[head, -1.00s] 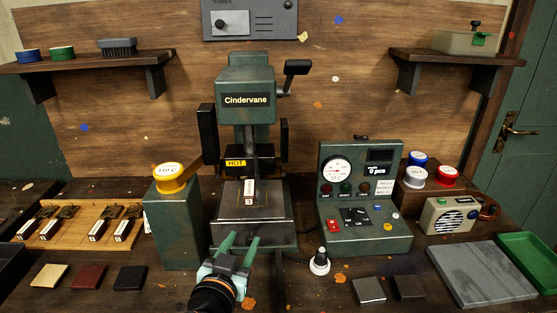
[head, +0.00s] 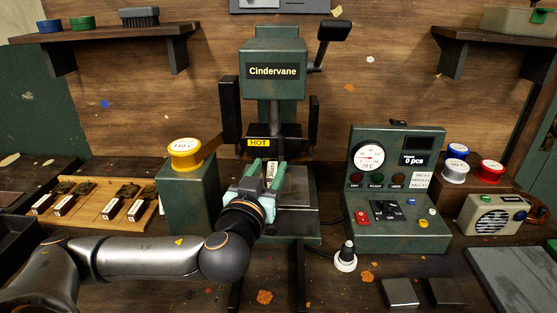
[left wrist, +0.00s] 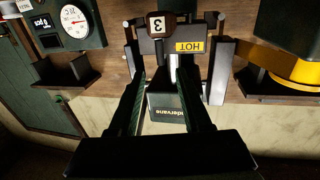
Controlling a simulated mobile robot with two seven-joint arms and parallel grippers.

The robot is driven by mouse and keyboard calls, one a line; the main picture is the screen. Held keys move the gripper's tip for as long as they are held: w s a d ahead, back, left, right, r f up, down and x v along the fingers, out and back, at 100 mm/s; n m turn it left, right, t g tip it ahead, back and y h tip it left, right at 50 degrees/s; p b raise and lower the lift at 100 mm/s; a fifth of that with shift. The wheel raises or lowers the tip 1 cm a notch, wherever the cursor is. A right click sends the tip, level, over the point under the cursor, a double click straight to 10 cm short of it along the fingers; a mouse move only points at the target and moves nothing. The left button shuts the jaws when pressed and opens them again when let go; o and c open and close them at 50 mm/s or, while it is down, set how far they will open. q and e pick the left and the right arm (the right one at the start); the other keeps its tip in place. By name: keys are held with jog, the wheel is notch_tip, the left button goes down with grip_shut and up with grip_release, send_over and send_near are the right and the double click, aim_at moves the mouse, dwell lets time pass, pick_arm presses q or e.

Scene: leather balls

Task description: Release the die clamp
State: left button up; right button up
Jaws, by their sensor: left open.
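The green press (head: 272,85), labelled Cindervane, stands at the back centre, with a dark block marked HOT (head: 258,142) below its head. A small upright piece with a white label (head: 272,172) shows at its bed (head: 297,193). My left gripper (head: 265,172) is open in front of this piece, partly covering it. I cannot make out a clamp part. My right gripper is not in view.
A green post with a yellow-ringed tin (head: 185,155) stands left of the press. Several labelled stamps lie on a wooden rack (head: 85,212) at left.

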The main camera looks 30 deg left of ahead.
aim_at(280, 145)
pick_arm(q)
jog(key=p+x, duration=0.1)
jog(key=x, duration=0.6)
jog(key=shift+w+a+r+p, duration=0.1)
jog(key=shift+r+p, duration=0.05)
jog(key=shift+p, duration=0.2)
jog(key=shift+w+a, duration=0.2)
jog(key=shift+w, duration=0.35)
jog(key=shift+c, duration=0.2)
grip_shut()
